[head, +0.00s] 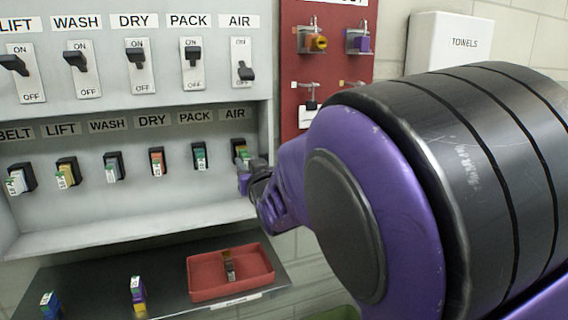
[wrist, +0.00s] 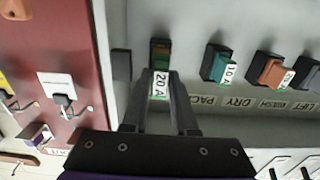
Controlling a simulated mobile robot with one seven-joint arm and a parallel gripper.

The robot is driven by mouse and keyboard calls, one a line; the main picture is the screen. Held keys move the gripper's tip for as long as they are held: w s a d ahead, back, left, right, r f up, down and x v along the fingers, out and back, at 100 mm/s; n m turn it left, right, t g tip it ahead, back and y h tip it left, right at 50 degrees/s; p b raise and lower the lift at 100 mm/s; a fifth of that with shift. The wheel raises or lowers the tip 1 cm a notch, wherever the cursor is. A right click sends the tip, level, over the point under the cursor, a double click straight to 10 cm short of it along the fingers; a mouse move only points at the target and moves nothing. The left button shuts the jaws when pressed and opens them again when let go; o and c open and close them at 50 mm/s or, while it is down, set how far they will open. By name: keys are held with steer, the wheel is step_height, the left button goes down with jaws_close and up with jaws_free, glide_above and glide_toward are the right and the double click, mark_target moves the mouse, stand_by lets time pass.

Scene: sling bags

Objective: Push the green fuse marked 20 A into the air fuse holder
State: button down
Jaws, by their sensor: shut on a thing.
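The air fuse holder (head: 238,145) is the rightmost black holder in the fuse row, under the AIR label. It also shows in the wrist view (wrist: 160,44). My gripper (head: 246,172) is right at the holder, its fingers pointing at the panel. In the wrist view my gripper (wrist: 160,76) is shut on the green fuse (wrist: 159,86), whose white label reads 20 A. The fuse lines up with the holder's mouth, and green and orange show just beyond the fingertips. How deep the fuse sits in the holder I cannot tell.
The other holders, such as PACK (head: 200,155) and DRY (head: 157,161), have fuses. The AIR switch (head: 243,71) is down; the others are up. Below, a red tray (head: 204,287) holds a dark fuse, and loose fuses stand on the shelf. A red board (head: 300,75) stands right.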

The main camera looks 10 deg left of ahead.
mark_target(243, 158)
steer(key=shift+x, duration=2)
steer(key=c, duration=0.6)
jaws_free()
